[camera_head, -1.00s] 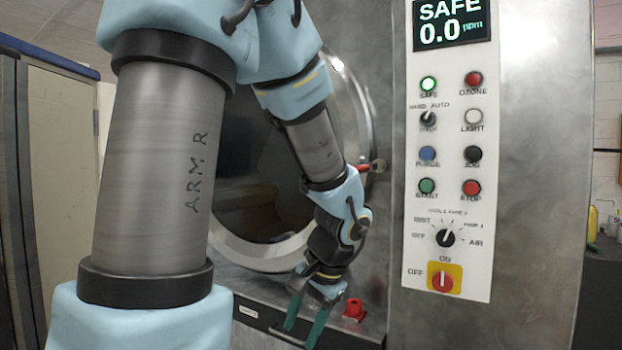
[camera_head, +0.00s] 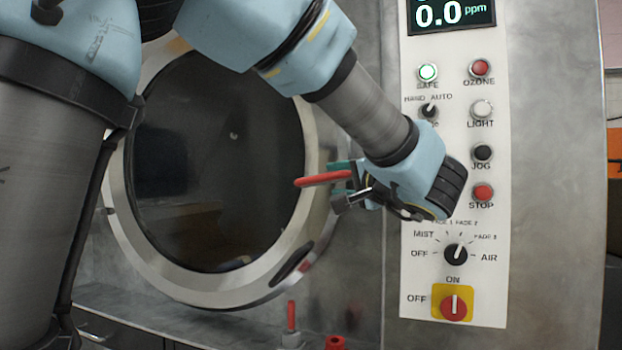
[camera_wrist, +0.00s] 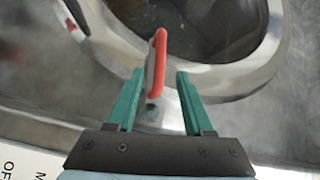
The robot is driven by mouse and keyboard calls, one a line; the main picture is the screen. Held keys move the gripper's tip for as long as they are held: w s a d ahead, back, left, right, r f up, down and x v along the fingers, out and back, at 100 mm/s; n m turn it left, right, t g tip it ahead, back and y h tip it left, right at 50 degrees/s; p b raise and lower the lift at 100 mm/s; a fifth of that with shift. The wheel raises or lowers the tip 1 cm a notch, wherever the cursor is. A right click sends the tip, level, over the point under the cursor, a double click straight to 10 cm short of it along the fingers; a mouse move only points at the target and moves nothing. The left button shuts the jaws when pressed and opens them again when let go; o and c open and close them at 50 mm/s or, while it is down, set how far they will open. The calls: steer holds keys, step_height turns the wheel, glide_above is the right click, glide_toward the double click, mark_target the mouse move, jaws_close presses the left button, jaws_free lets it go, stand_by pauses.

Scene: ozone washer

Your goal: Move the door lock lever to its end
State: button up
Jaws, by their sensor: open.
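The door lock lever (camera_head: 322,180) is a red-handled bar at the right rim of the round washer door, pointing left across the door edge in the head view. In the wrist view the red lever (camera_wrist: 159,55) stands between and just beyond my two teal fingertips. My gripper (camera_head: 343,178) is beside the lever in the head view, with its fingers partly hidden by the wrist. In the wrist view my gripper (camera_wrist: 160,76) is open, one finger on each side of the lever's line. I cannot tell whether either finger touches it.
The round door (camera_head: 220,160) has dark glass and a metal rim. The control panel (camera_head: 480,245) with buttons and knobs is right of the lever, partly behind my wrist. A small upright red handle (camera_head: 291,316) and a red knob (camera_head: 335,343) are below.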

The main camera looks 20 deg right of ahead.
mark_target(322, 177)
steer(key=w+p, duration=0.1)
steer(key=w, duration=0.2)
steer(key=w+p, duration=0.1)
steer(key=w, duration=0.3)
steer(key=shift+w+a+r+p, duration=0.1)
steer(key=shift+w+r+p, duration=0.1)
steer(key=shift+p, duration=0.15)
steer(key=shift+w+f, duration=0.15)
steer(key=shift+w, duration=0.45)
steer(key=shift+c, duration=0.4)
jaws_close()
